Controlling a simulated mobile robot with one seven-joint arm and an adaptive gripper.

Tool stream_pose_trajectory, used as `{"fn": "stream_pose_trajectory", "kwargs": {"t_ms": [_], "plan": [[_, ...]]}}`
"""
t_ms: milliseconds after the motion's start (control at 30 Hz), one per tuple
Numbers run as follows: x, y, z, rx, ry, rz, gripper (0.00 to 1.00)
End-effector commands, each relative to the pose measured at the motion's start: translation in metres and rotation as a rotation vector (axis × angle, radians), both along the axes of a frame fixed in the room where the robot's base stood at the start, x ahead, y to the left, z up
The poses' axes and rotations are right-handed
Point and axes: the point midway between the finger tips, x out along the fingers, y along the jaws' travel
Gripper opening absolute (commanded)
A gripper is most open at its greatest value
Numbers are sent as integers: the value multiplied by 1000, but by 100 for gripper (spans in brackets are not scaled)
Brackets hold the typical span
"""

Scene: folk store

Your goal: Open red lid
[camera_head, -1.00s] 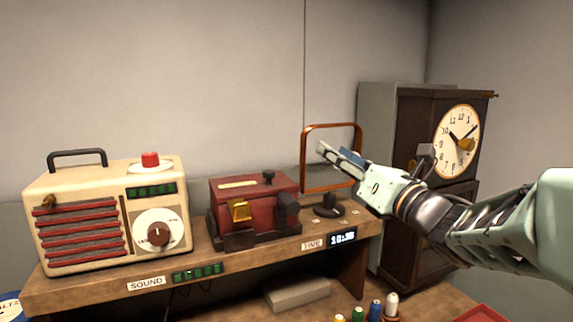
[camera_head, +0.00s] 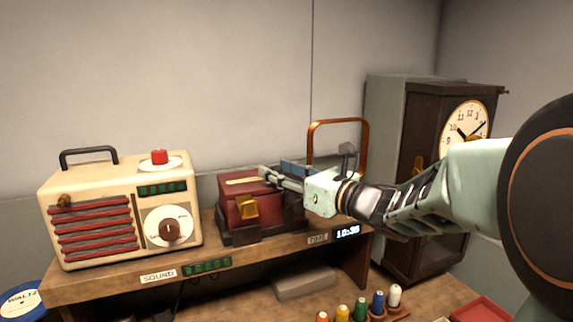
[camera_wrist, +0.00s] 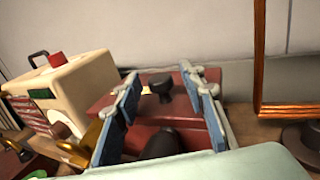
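The red box (camera_head: 232,200) sits on the wooden shelf, with a gold latch (camera_head: 247,208) on its front. Its red lid (camera_wrist: 183,108) carries a dark knob (camera_wrist: 161,86) on top, seen in the wrist view; the lid looks closed. My gripper (camera_head: 276,173) is over the right part of the box and hides that part in the head view. In the wrist view my gripper (camera_wrist: 158,88) has its two blue-padded fingers spread apart, with the knob showing between them. I cannot tell how far the fingertips are from the knob; no contact shows.
A cream radio (camera_head: 100,225) with a red button (camera_head: 159,157) stands left of the box. A copper-framed stand (camera_head: 364,150) is close on the right, partly behind my arm. A tall clock (camera_head: 466,118) stands further right. Thread spools (camera_head: 360,308) are on the lower surface.

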Motion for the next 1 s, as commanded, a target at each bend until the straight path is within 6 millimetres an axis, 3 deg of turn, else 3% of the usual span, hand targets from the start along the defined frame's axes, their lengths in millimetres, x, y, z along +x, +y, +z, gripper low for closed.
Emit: {"fn": "stream_pose_trajectory", "kwargs": {"t_ms": [433,767,1000], "plan": [[8,9,0,1,1,-1,38],[8,9,0,1,1,-1,1],[8,9,0,1,1,-1,0]]}}
